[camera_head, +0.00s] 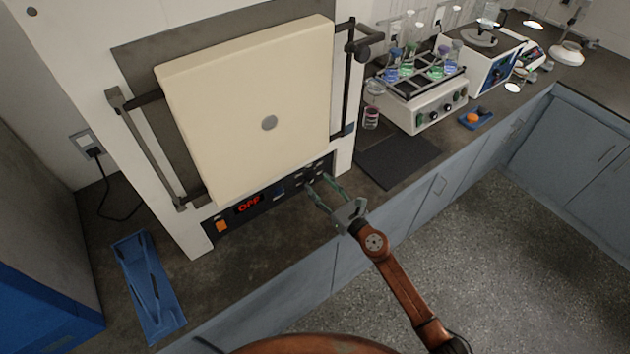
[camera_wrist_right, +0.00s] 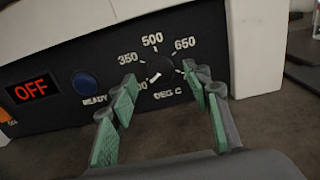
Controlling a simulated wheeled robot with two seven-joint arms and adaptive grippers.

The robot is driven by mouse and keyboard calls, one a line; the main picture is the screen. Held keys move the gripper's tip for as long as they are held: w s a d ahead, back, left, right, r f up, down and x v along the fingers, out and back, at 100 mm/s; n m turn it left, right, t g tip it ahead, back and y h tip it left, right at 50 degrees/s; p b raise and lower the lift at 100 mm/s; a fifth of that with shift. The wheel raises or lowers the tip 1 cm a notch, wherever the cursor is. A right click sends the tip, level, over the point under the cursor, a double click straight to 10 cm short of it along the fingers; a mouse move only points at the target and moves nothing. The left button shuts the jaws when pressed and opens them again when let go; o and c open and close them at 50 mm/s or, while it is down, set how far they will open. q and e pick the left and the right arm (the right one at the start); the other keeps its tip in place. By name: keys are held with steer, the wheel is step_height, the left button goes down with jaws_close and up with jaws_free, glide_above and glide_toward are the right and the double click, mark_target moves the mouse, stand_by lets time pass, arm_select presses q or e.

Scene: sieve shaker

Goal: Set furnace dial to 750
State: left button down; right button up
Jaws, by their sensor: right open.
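The furnace (camera_head: 245,110) stands at the left with its cream door shut. Its black front panel (camera_wrist_right: 60,75) carries a red display (camera_wrist_right: 31,90) reading OFF and a black dial (camera_wrist_right: 163,69) marked DEG C. Labels 350, 500 and 650 show around the dial; a lower-left label is partly covered and the lower-right area is hidden by a finger. The dial's white mark points to the lower left. My right gripper (camera_head: 319,184) is open in front of the panel, its green-padded fingers (camera_wrist_right: 160,78) on either side of the dial in the wrist view; contact cannot be told. My left gripper is out of view.
An orange switch (camera_head: 221,226) and a blue READY button (camera_wrist_right: 85,83) are on the panel. A blue tray (camera_head: 150,290) lies at the left. A dark mat (camera_head: 398,161) and a shaker (camera_head: 425,107) with flasks are to the right. Dark handle bars flank the door.

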mark_target(312, 177)
steer(key=shift+x, duration=1.4)
steer(key=shift+c, duration=0.4)
steer(key=c, duration=1.1)
